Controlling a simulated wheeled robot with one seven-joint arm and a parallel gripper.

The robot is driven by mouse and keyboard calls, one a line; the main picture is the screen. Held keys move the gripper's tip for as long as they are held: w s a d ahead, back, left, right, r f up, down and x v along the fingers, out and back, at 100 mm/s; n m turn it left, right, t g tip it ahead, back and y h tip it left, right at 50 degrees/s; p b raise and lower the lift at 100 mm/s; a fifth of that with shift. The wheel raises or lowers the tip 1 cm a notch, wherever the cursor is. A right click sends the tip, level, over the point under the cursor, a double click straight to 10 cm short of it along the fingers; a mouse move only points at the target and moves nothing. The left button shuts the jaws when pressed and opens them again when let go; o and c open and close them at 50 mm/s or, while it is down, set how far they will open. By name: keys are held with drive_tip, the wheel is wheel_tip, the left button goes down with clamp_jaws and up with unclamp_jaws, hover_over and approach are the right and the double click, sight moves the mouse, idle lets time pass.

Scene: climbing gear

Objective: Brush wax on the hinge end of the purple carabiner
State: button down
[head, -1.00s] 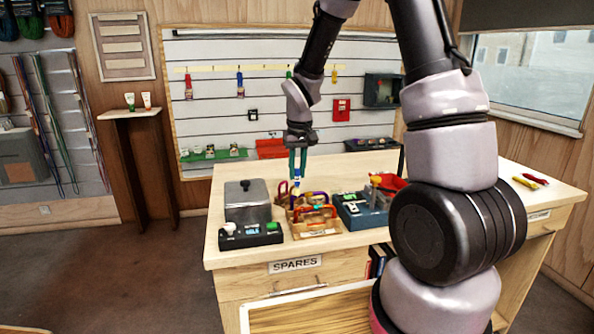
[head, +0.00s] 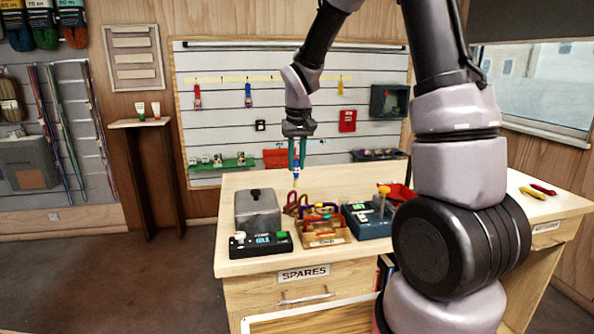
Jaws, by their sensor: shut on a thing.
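My gripper (head: 297,158) points down above the back of the bench, its teal fingers shut on a slim blue and white tool with a yellowish tip (head: 296,178), which looks like a brush. The tip is above and behind a wooden tray (head: 327,241). Several carabiners lie crowded in and behind this tray, with red, orange and purple showing. A purple one (head: 319,206) seems to be among them, but it is small and partly covered, so I cannot tell its hinge end. I cannot make out any wax for sure.
A grey lidded box (head: 258,212) and a black device with a display (head: 261,244) stand left of the tray. A blue-grey device (head: 366,221) and a red bin (head: 399,192) stand right. The bench's right side is mostly clear, with yellow (head: 533,193) and red (head: 543,189) tools.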

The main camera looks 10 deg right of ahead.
drive_tip(key=shift+r, duration=1)
